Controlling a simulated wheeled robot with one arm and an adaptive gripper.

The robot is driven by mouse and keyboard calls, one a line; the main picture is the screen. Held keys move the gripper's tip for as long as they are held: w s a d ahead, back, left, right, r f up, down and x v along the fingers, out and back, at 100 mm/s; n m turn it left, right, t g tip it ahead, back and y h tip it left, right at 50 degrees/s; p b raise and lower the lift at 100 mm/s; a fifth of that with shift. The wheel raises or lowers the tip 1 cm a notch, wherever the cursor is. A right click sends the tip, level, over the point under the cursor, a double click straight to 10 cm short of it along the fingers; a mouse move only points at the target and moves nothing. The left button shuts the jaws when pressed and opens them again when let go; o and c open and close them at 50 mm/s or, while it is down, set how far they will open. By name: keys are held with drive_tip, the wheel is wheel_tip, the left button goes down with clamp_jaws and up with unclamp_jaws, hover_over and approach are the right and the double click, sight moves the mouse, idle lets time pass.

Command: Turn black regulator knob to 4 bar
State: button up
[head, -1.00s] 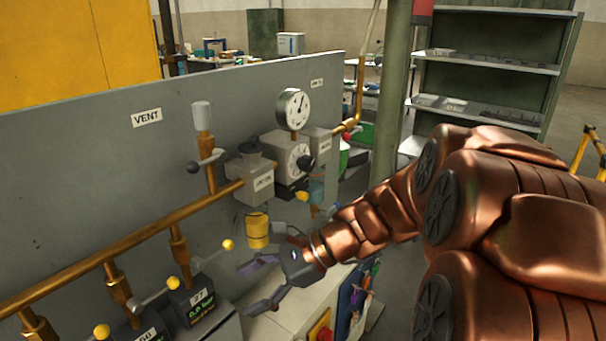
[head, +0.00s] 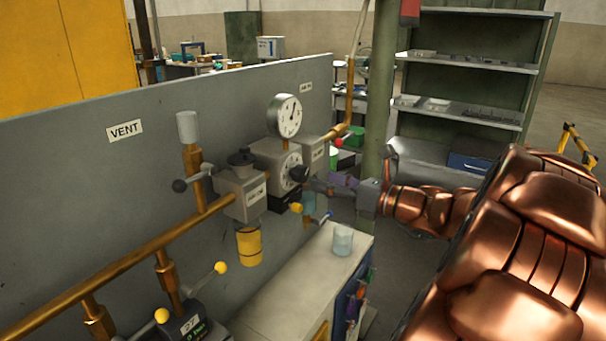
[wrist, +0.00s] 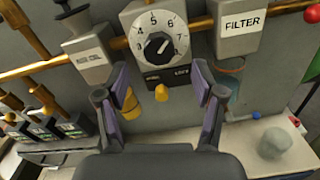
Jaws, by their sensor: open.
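The black regulator knob (head: 298,173) sits on the front of a grey regulator block (head: 268,156). In the wrist view the knob (wrist: 158,46) is at the top centre, ringed by a white numbered dial (wrist: 176,27). Its pointer mark is too small to read surely. A round pressure gauge (head: 286,116) stands above the block; its reading is too small to tell. My gripper (head: 318,186) is open and faces the regulator from the right in the head view. In the wrist view the fingers of my gripper (wrist: 163,88) are spread below the knob on either side, with nothing between them.
A filter (wrist: 240,22) adjoins the regulator on the right, with a bowl below. A yellow nub (wrist: 161,92) sits under the regulator. A grey labelled block (head: 240,190) with a yellow bowl (head: 249,246) is on the left. A clear cup (head: 342,241) stands on the white cabinet (head: 270,305).

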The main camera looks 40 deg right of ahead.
sight(305, 175)
drive_tip(key=shift+p+x, duration=0.45)
drive_tip(key=shift+x, duration=2.65)
drive_tip(key=shift+a, duration=0.1)
drive_tip(key=c, duration=1.1)
drive_tip(key=shift+c, duration=0.2)
